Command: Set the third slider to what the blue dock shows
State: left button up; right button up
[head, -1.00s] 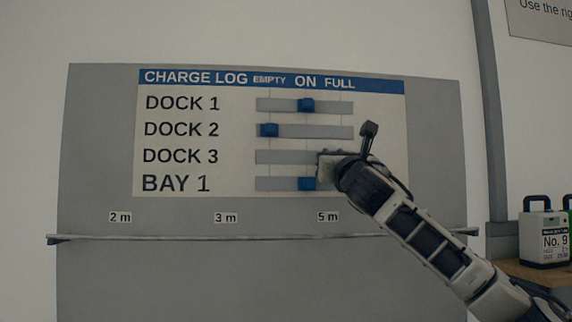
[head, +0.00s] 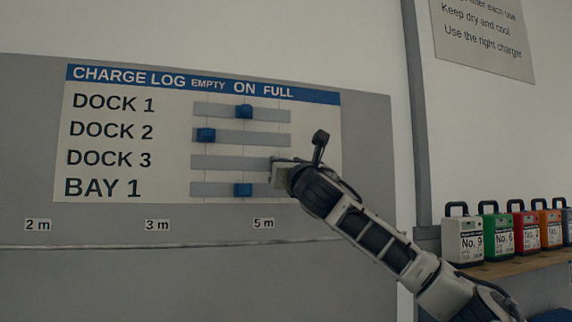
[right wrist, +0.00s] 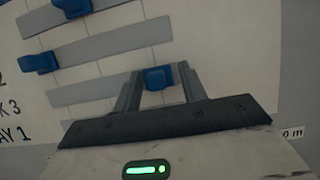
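The charge log board (head: 120,192) has rows Dock 1, Dock 2, Dock 3 and Bay 1. The third slider's track (head: 225,162) is the Dock 3 row; its knob is hidden behind my right gripper (head: 276,172) in the head view. In the right wrist view that blue knob (right wrist: 158,78) sits between the two fingers of my right gripper (right wrist: 160,80), toward the FULL end. The fingers stand apart on either side of it, with narrow gaps. The blue dock is not in view. My left gripper is not in view.
The Dock 1 knob (head: 244,111) is at ON, the Dock 2 knob (head: 205,135) at EMPTY, and the Bay 1 knob (head: 243,190) at ON. Several coloured battery packs (head: 497,238) stand on a wooden shelf (head: 520,262) at right. A sign (head: 484,38) hangs above.

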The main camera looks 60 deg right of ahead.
jog(key=shift+a, duration=0.1)
pick_arm(q)
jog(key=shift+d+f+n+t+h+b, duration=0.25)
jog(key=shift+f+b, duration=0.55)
jog(key=shift+b, duration=1.15)
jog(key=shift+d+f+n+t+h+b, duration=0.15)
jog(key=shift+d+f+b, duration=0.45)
jog(key=shift+b, duration=1.35)
pick_arm(e)
jog(key=v, duration=1.6)
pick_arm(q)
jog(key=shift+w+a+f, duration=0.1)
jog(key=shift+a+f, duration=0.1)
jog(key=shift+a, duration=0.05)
pick_arm(e)
jog(key=shift+w, duration=0.1)
